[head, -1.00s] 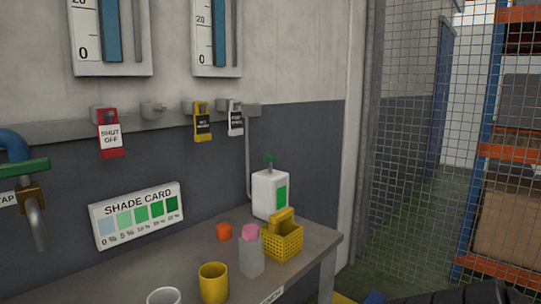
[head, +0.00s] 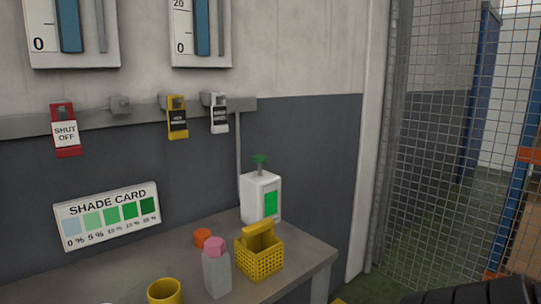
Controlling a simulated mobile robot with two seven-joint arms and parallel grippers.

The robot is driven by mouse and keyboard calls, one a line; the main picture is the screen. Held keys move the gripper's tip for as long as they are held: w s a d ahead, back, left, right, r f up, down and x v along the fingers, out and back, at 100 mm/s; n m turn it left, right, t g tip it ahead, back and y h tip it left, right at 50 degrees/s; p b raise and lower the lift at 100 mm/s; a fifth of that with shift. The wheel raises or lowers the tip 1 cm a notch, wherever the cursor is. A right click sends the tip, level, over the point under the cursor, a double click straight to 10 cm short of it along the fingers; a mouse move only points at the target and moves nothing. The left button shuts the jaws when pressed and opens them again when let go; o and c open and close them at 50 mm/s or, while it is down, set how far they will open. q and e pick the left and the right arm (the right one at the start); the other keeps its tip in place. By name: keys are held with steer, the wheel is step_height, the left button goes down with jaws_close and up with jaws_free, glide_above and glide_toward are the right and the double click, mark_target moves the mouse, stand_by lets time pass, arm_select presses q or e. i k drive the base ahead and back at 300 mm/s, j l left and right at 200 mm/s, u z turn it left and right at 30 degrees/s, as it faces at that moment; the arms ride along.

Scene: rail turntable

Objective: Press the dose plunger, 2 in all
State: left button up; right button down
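The dose plunger is a green knob (head: 260,158) on a thin stem on top of a white dispenser (head: 254,202) with a green front panel. The dispenser stands at the back right of the grey table against the wall. The plunger stands up above the dispenser body. Nothing touches it. Neither gripper shows clearly; a dark part of my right arm shows at the bottom right edge, and its fingertips are not visible.
On the table (head: 300,276) are a yellow basket (head: 259,260), a grey bottle with a pink cap (head: 216,272), an orange cap (head: 202,237) and a yellow cup (head: 165,292). A shade card (head: 108,216) and hanging tags are on the wall. A wire mesh fence (head: 440,150) stands right.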

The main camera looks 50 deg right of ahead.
mark_target(259, 160)
steer(key=k+l, duration=0.1)
steer(key=l, duration=0.35)
steer(key=k+l, duration=0.15)
steer(key=l, duration=0.35)
steer(key=k+l, duration=0.1)
steer(key=l, duration=0.35)
